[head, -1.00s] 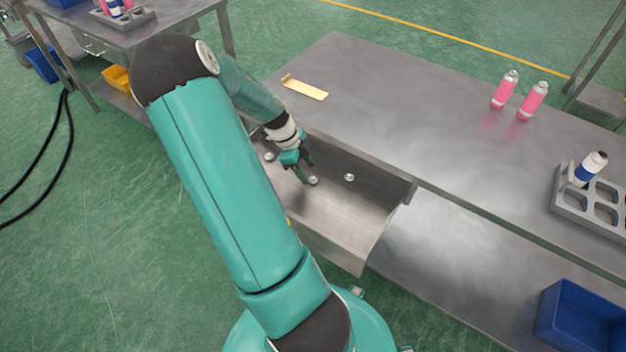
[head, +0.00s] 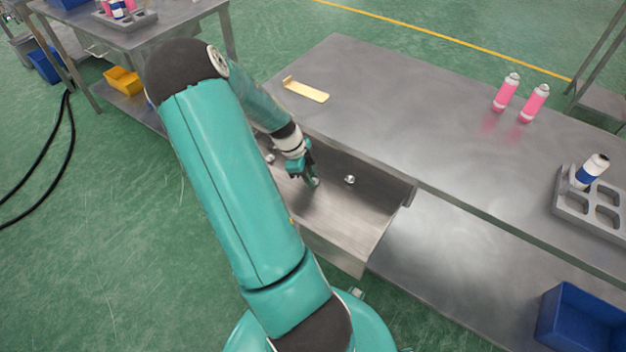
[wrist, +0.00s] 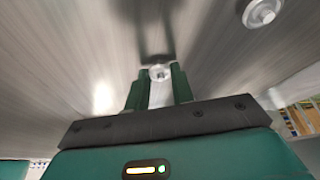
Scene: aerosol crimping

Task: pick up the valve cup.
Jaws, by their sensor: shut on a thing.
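A small silvery valve cup (wrist: 159,72) sits between the fingertips of my gripper (wrist: 160,76) in the wrist view. The two green fingers touch it from both sides. In the head view my gripper (head: 311,181) is low in the steel tray (head: 345,222), and the held cup is mostly hidden by the fingers. Whether the cup still touches the tray floor I cannot tell. A second valve cup (head: 350,179) lies in the tray to the right, and it also shows in the wrist view (wrist: 262,12). Another cup (head: 269,158) is at the left, partly behind my arm.
The tray adjoins the steel table (head: 400,110). On the table are a yellow plate (head: 306,91), two pink cans (head: 520,98) and a grey rack (head: 590,212) with a white-and-blue can (head: 591,170). A blue bin (head: 580,318) is at lower right. The table's middle is clear.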

